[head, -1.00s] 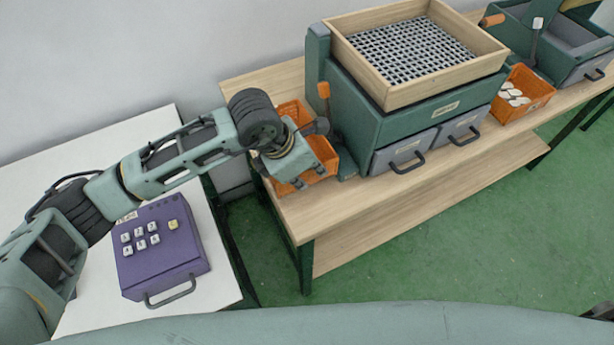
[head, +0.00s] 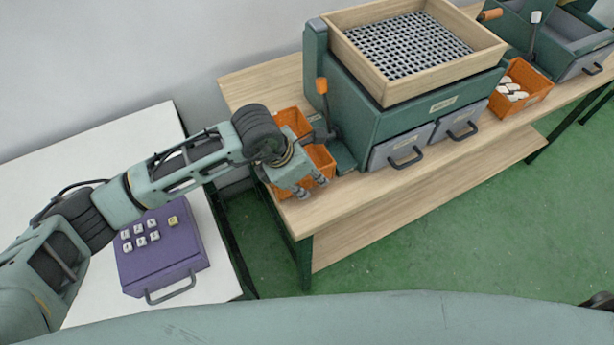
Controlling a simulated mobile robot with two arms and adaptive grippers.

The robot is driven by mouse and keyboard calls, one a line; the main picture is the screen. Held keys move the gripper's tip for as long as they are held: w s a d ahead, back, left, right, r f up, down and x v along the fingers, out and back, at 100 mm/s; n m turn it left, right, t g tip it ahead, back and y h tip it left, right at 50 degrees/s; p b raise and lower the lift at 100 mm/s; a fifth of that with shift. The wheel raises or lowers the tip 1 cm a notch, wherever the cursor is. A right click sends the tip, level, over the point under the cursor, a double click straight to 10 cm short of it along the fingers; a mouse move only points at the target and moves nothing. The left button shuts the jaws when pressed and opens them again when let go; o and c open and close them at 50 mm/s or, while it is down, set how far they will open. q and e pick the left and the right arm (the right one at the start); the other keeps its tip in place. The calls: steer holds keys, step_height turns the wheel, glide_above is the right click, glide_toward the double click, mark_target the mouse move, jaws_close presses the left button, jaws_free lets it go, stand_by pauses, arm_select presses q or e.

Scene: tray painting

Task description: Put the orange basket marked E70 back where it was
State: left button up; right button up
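An orange basket (head: 321,156) stands at the left end of the wooden bench, beside the green machine. My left gripper (head: 312,187) is over the near side of this basket and hides much of it. Its two fingers show apart, with nothing seen between them. A second orange basket (head: 537,84) with several white pieces in it stands farther right on the bench. I cannot read a mark E70 on either basket. My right gripper is not in view.
The green machine (head: 345,103) carries a wooden-framed grid tray (head: 372,78) and has two grey drawers below. An orange-tipped lever (head: 322,86) stands close to my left gripper. A purple keypad box (head: 165,258) lies on the white table (head: 95,148). The bench's front strip (head: 345,205) is clear.

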arm_select(q)
steer(key=shift+r, duration=0.15)
steer(key=shift+a+r, duration=0.1)
steer(key=shift+r, duration=0.15)
steer(key=b+v, duration=0.2)
steer(key=v, duration=0.8)
steer(key=shift+a+r, duration=0.1)
steer(key=shift+r, duration=0.15)
steer(key=shift+s+a+r, duration=0.15)
steer(key=shift+r, duration=0.25)
